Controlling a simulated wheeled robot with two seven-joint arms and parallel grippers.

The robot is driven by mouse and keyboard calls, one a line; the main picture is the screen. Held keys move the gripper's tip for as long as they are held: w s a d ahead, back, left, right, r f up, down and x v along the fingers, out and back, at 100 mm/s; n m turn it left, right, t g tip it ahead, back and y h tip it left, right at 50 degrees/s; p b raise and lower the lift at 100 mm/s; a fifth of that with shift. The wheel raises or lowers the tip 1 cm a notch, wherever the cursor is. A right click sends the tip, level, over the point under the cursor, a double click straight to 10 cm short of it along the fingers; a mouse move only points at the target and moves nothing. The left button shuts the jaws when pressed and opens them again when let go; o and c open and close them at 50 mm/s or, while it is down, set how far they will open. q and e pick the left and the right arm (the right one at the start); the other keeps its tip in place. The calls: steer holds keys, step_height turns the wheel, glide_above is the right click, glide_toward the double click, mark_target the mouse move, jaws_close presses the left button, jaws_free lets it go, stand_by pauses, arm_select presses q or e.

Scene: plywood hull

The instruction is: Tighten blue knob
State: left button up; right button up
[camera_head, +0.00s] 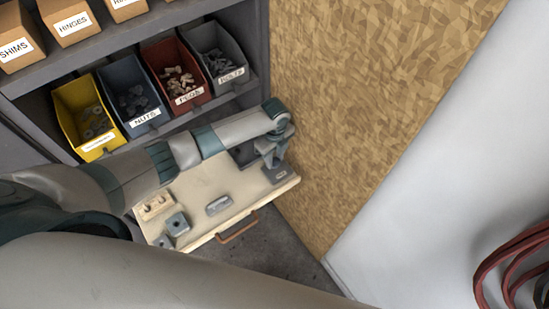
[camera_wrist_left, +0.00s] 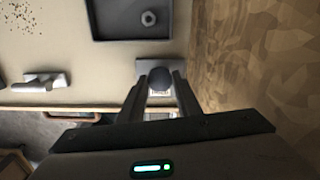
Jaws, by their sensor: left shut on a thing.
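My left gripper (camera_head: 273,162) reaches over the right end of the pale workboard and points down at a small grey labelled block (camera_head: 283,174). In the left wrist view, a dark round knob (camera_wrist_left: 160,77) stands on the block (camera_wrist_left: 145,68), between the two fingers of the gripper (camera_wrist_left: 160,86). The fingers are shut on the knob. Its colour looks nearly black there, so blue is hard to make out. In the head view the gripper hides the knob. My right gripper is not in view.
The board (camera_head: 205,188) carries a grey handle-shaped part (camera_head: 218,205), small grey blocks (camera_head: 176,224) and a wooden piece (camera_head: 155,206). A dark tray holding a nut (camera_wrist_left: 148,18) lies beside the knob. A chipboard wall (camera_head: 350,90) stands close on the right. Labelled bins (camera_head: 178,72) stand behind.

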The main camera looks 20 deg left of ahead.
arm_select(q)
steer(key=m, duration=0.2)
steer(key=m+b, duration=0.1)
steer(key=m, duration=0.1)
steer(key=shift+w+r+m, duration=0.1)
steer(key=shift+w+m, duration=0.1)
steer(key=shift+m, duration=0.1)
steer(key=shift+d+r+m+b, duration=0.1)
steer(key=shift+m+b, duration=0.65)
steer(key=shift+m, duration=0.55)
steer(key=o, duration=1)
steer(key=shift+o, duration=0.3)
steer(key=shift+s, duration=0.15)
